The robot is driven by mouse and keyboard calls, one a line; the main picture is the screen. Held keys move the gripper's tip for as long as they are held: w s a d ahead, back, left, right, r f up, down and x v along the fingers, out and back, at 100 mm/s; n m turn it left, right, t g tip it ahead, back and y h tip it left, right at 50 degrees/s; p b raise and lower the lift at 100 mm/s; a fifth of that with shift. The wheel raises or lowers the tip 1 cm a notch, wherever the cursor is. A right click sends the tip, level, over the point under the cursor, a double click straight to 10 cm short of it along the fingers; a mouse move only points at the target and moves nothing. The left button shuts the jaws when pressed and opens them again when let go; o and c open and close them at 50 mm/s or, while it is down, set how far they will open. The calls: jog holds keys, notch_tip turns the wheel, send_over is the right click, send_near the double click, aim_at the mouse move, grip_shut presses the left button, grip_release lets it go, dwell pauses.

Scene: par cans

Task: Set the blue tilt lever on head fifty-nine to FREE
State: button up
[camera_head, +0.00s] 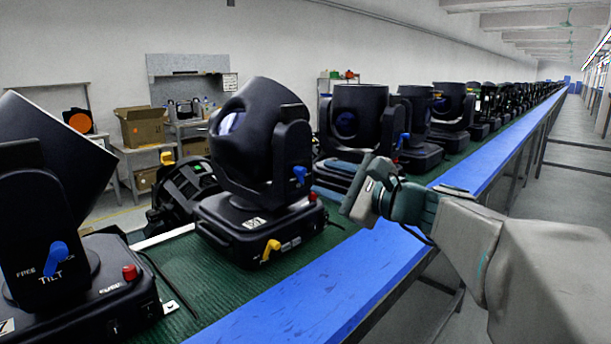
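The nearest moving head (40,200) stands at the far left, cut by the frame edge. Its blue tilt lever (57,257) sits between a FREE mark on the left and a partly covered mark on the right, above the word TILT; it slants from upper right to lower left. The second head (262,145) stands at the centre with a blue lever (300,174) on its yoke. I cannot read a head number on either. My gripper (360,190) is right of the second head, over the belt's near side, touching no lever. Its finger opening cannot be made out.
The second head's base carries a yellow lever (271,248) and a red knob (312,196). The nearest base has a red knob (130,272). More heads recede along the green belt (205,285). A blue rail (330,302) edges it. A cable lies between the near heads.

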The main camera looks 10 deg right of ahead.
jog(key=v, duration=0.8)
jog(key=shift+s, duration=0.2)
jog(key=shift+d, duration=0.15)
jog(key=s+a+f+n+g+h+p, duration=0.3)
jog(key=s+a+f+n+g+p, duration=0.4)
jog(key=a+f, duration=0.25)
jog(key=s+d+f+n+g+h+p, duration=0.3)
jog(key=s+f+n+g+h+p, duration=0.1)
jog(key=n, duration=0.7)
notch_tip(320, 180, down, 2)
jog(key=s+h+p, duration=0.1)
jog(key=s+h, duration=0.2)
jog(key=shift+d+n+g+h, duration=0.3)
jog(key=shift+d+n+g, duration=0.05)
jog(key=shift+n+g, duration=0.05)
jog(key=shift+f, duration=0.1)
